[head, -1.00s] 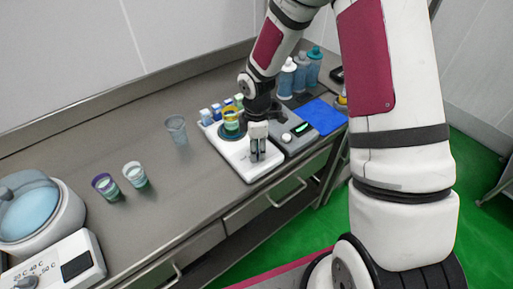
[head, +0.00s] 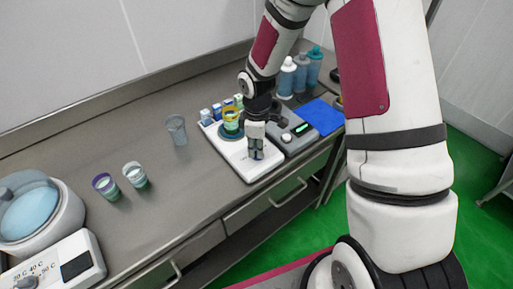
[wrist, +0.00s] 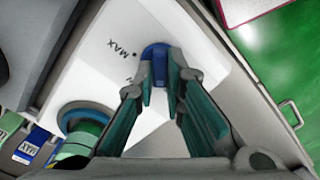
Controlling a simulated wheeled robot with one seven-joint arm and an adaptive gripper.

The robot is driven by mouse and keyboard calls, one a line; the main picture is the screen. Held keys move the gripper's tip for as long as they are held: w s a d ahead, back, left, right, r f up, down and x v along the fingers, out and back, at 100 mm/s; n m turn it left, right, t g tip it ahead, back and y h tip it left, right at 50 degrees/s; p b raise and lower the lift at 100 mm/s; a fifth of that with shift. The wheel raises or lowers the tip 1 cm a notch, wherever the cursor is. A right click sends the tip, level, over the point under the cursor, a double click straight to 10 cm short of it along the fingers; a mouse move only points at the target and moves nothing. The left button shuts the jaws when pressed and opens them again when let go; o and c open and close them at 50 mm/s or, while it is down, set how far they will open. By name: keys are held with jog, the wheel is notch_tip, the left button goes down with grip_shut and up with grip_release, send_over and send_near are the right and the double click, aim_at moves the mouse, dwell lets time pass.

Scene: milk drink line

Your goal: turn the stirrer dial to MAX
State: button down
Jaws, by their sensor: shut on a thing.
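My gripper (head: 256,153) points down over the stirrer's front end. In the wrist view, the blue stirrer dial (wrist: 156,52) sits between the tips of my gripper (wrist: 160,72), which is shut on it. Another mark by the left fingertip is partly hidden. The dial's pointer cannot be made out, so its setting is unclear.
A grey device (head: 293,138) with a green display stands close to the right of the stirrer, beside a blue mat (head: 322,117). Small cartons stand behind the stirrer. A clear cup (head: 177,130) and two filled cups (head: 135,174) are to the left. Bottles (head: 287,78) stand at the back.

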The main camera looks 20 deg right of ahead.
jog(key=m, duration=0.5)
jog(key=shift+w+m, duration=0.1)
jog(key=shift+m, duration=0.2)
jog(key=m, duration=0.6)
jog(key=shift+d, duration=0.15)
jog(key=m, duration=0.4)
jog(key=shift+d+m, duration=0.1)
jog(key=shift+m, duration=2.4)
jog(key=c, duration=1.7)
grip_release()
jog(key=shift+o, duration=0.2)
